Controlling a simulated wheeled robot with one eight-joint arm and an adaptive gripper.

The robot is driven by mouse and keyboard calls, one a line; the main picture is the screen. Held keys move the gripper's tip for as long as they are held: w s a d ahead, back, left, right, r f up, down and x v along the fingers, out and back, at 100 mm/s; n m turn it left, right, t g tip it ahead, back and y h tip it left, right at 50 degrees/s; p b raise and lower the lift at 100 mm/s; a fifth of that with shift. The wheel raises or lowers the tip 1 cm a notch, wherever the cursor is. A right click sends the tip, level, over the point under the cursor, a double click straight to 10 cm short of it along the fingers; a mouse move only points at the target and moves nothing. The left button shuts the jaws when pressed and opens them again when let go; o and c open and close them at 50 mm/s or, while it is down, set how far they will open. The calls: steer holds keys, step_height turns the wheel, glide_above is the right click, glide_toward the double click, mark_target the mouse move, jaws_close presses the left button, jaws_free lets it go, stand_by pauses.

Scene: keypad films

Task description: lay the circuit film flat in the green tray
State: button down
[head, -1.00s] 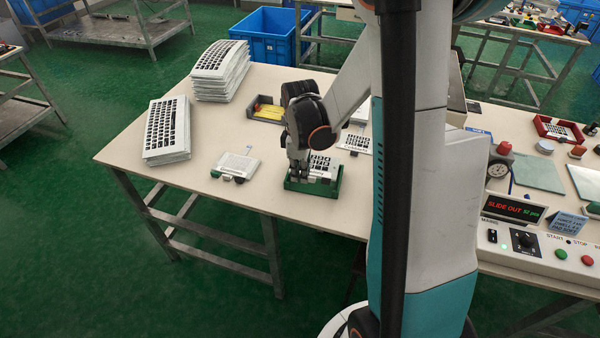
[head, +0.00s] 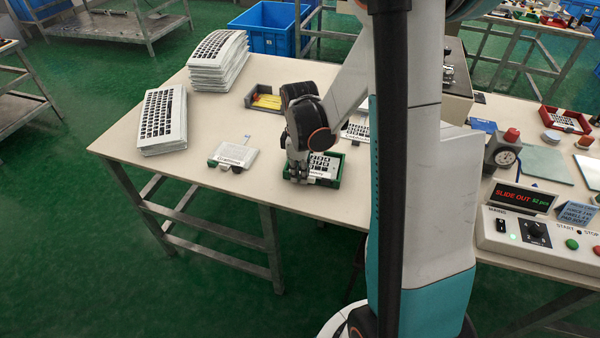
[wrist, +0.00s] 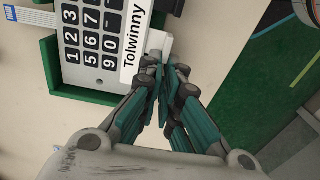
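The circuit film (head: 322,162) is a white keypad sheet with black number keys. In the wrist view the film (wrist: 92,40) has a "Tolwinny" label strip and a blue-striped ribbon tail over the tray's wall. It lies within the green tray (head: 338,178), whose walls (wrist: 47,62) show around it; whether it is fully flat I cannot tell. My gripper (head: 298,176) is low at the tray's front left. In the wrist view my gripper (wrist: 163,68) has its fingers together at the label-side edge, apparently on the film's pale end, partly hidden by the fingertips.
A white device (head: 233,157) lies left of the tray. Keyboard stacks (head: 163,122) stand farther left and behind. A grey bin with a yellow item (head: 264,99) and another printed sheet (head: 356,131) lie behind my gripper. A control box (head: 530,235) is at the right.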

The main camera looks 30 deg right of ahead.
steer(key=shift+f+b, duration=0.4)
stand_by(0.3)
steer(key=c, duration=1.7)
jaws_free()
step_height(320, 180, up, 12)
steer(key=shift+r, duration=0.1)
